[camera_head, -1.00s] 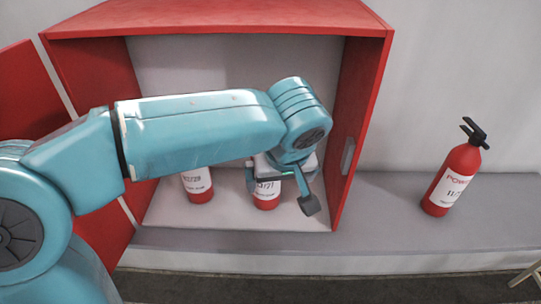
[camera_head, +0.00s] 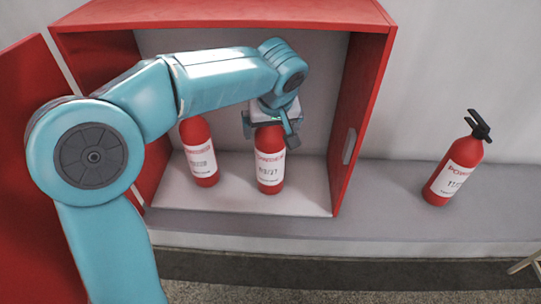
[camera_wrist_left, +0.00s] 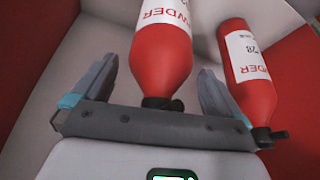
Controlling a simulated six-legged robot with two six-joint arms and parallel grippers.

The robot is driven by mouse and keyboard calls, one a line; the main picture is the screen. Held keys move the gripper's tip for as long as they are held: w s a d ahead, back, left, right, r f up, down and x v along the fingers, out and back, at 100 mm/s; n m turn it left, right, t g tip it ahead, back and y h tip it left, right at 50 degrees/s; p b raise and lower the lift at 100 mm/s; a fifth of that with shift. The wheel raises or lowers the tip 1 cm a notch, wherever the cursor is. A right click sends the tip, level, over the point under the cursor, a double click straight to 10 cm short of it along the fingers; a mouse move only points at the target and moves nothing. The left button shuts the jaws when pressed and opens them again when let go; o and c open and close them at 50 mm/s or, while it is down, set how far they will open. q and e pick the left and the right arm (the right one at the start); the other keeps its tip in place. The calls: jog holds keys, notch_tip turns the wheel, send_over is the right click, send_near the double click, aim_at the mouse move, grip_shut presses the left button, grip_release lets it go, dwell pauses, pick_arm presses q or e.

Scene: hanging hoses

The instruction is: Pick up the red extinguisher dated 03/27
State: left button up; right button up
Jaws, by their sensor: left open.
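The red extinguisher with a white label that appears to read 03/27 (camera_head: 270,172) stands upright in the open red cabinet. It also shows in the left wrist view (camera_wrist_left: 163,55), between the fingers. My left gripper (camera_head: 270,131) is above it, with its open fingers on either side of the extinguisher's top. In the left wrist view, the left gripper (camera_wrist_left: 155,88) has visible gaps to the body on both sides. The head of the extinguisher lies close to the palm, partly hidden. My right gripper is out of view.
A second red extinguisher (camera_head: 201,165) stands left in the cabinet; in the wrist view it (camera_wrist_left: 248,75) is close beside one finger. A third extinguisher (camera_head: 457,170) stands outside on the grey ledge (camera_head: 390,225). The red cabinet (camera_head: 362,110) has side walls and a top around my arm.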

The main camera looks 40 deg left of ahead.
pick_arm(q)
jog(key=shift+a+f, duration=0.1)
jog(key=c, duration=0.4)
grip_shut()
jog(key=shift+w, duration=0.15)
